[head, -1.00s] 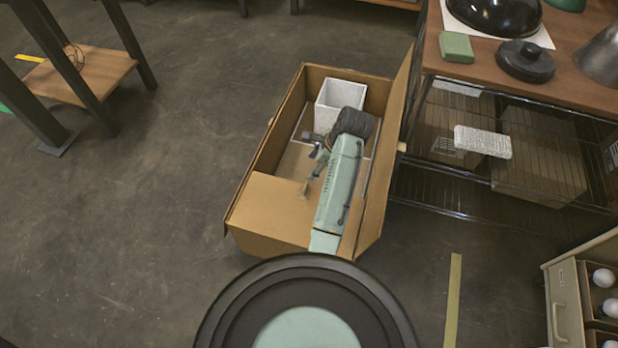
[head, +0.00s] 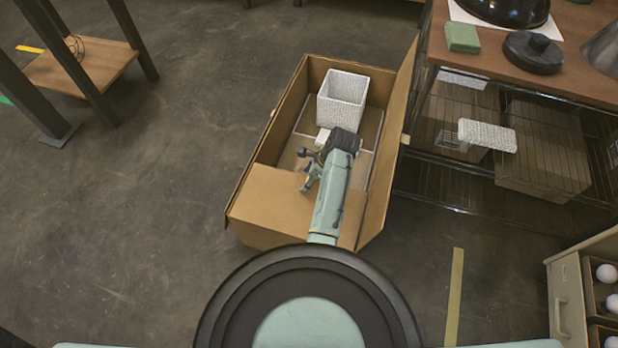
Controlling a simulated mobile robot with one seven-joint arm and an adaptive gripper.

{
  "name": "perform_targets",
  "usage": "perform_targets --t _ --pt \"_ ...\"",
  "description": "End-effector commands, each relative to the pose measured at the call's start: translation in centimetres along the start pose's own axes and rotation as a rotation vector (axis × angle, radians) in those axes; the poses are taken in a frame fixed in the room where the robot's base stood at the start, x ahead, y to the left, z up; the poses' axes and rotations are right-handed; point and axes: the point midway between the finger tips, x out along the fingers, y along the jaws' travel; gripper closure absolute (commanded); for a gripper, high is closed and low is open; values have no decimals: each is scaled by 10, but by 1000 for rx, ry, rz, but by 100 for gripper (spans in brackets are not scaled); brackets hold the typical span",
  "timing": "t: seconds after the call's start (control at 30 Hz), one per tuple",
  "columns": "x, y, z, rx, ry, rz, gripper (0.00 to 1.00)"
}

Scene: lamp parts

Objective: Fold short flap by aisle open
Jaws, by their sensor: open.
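An open cardboard box (head: 262,239) stands on the floor ahead of me. A short flap (head: 278,203) lies flat over its near end, and the far part of the box is uncovered. A long flap (head: 401,95) stands up along the right side, beside the shelf. My arm reaches over the near end, and my gripper (head: 309,181) is open above the inner edge of the short flap. I cannot tell whether a fingertip touches it. My arm hides the right part of that flap.
A white textured bin (head: 343,99) sits in the far end of the box, with a small white item (head: 322,138) near it. A wire shelf with a wooden top (head: 480,62) stands close on the right. Open floor (head: 150,220) lies to the left.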

Motion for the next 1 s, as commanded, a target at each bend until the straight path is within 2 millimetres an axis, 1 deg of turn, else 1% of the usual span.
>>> perform_targets --t 0.17,0.9,1.0 --pt "0 0 0 0 0 0 52" --pt "2 3 -1 1 2 11 100" --pt "2 4 -1 2 2 12 100"
